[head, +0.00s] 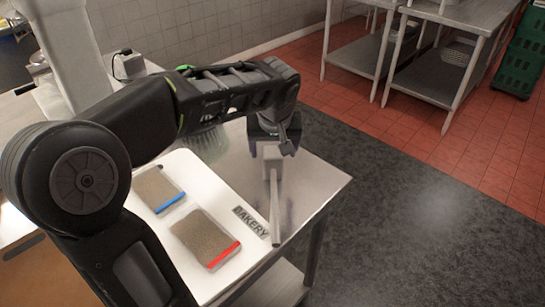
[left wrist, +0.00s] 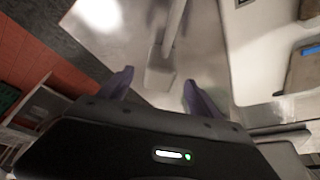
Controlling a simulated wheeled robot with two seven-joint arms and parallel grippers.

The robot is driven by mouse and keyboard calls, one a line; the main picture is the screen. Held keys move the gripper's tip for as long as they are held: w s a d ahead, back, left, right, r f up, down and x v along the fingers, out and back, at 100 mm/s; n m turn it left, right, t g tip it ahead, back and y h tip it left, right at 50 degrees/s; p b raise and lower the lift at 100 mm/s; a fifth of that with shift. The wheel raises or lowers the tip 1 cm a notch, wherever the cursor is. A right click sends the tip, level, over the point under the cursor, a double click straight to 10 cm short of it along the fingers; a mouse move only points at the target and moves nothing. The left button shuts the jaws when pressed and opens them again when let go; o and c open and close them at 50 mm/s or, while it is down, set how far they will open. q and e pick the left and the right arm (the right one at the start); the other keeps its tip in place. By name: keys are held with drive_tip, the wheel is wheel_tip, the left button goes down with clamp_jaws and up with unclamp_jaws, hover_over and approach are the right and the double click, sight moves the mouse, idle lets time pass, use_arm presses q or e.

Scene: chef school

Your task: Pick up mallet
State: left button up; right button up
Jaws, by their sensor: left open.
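The mallet lies on the metal table (head: 325,185), its grey block head (head: 266,160) at the far end and its long pale handle (head: 275,215) pointing toward the near edge. In the left wrist view the mallet head (left wrist: 160,76) sits just beyond the fingertips, with the handle (left wrist: 173,30) running away. My left gripper (head: 272,148) is over the mallet's head end. Its two fingers (left wrist: 157,90) are apart, with the head between or just ahead of them; contact cannot be told. My right gripper is not in view.
A white board (head: 205,277) left of the mallet holds a blue-edged block (head: 157,188), a red-edged block (head: 203,236) and a BAKERY sign (head: 251,221). A clear ribbed container (head: 208,145) stands behind my arm. Metal racks (head: 440,85) stand across the open floor.

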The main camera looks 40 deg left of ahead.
sight(273, 163)
use_arm(q)
drive_tip(key=shift+s+d+r, duration=0.15)
drive_tip(key=shift+s+d, duration=0.05)
drive_tip(key=shift+s, duration=0.05)
drive_tip(key=shift+x, duration=1.45)
drive_tip(key=shift+a, duration=0.1)
drive_tip(key=p+x, duration=0.1)
drive_tip(key=x, duration=0.4)
drive_tip(key=shift+c, duration=0.4)
clamp_jaws()
